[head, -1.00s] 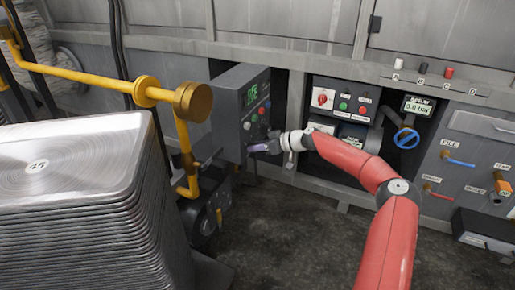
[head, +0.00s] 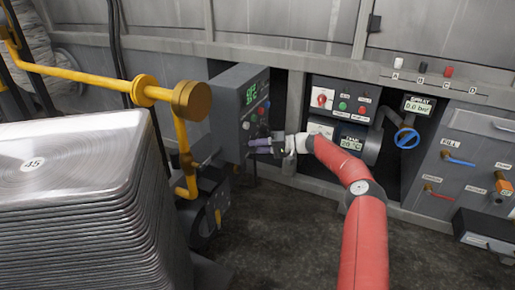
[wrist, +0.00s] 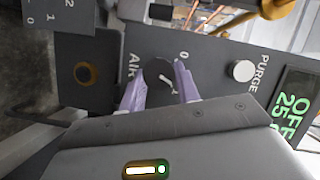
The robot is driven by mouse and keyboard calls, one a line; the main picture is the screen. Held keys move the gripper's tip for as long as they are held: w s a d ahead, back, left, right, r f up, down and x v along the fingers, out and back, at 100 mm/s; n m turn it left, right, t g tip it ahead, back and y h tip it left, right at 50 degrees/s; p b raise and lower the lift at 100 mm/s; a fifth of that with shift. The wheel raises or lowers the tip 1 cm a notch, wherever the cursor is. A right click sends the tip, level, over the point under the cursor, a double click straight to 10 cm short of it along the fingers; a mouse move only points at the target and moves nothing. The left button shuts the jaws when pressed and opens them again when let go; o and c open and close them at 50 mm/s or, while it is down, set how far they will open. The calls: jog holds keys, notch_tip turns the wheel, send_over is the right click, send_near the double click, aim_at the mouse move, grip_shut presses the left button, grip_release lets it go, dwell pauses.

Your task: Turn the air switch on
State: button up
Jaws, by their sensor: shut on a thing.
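The air switch (wrist: 158,72) is a dark round knob with a pale pointer line on the grey control box (head: 233,115). In the wrist view, the label AIR stands left of it and a 0 mark above right. The pointer slants toward the lower right, away from the 0. My gripper (wrist: 156,82) has purple fingers, one on each side of the knob, and is shut on it. In the head view my gripper (head: 262,146) is at the lower right of the box's face, and the knob is hidden there.
A white PURGE button (wrist: 243,71) and a green display reading OFF (wrist: 292,105) are beside the switch. A yellow pipe (head: 75,75) runs left of the box. A tall stack of metal pans (head: 75,215) fills the lower left. More panels with a blue valve wheel (head: 407,138) stand right.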

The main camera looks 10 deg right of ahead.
jog(key=shift+w+f+m+y+b, duration=0.15)
jog(key=shift+m+y+b, duration=0.5)
jog(key=shift+m, duration=1.25)
jog(key=o, duration=1)
jog(key=shift+f, duration=0.1)
jog(key=shift+d, duration=0.15)
jog(key=v, duration=0.7)
jog(key=shift+d+f, duration=0.1)
jog(key=shift+d, duration=0.2)
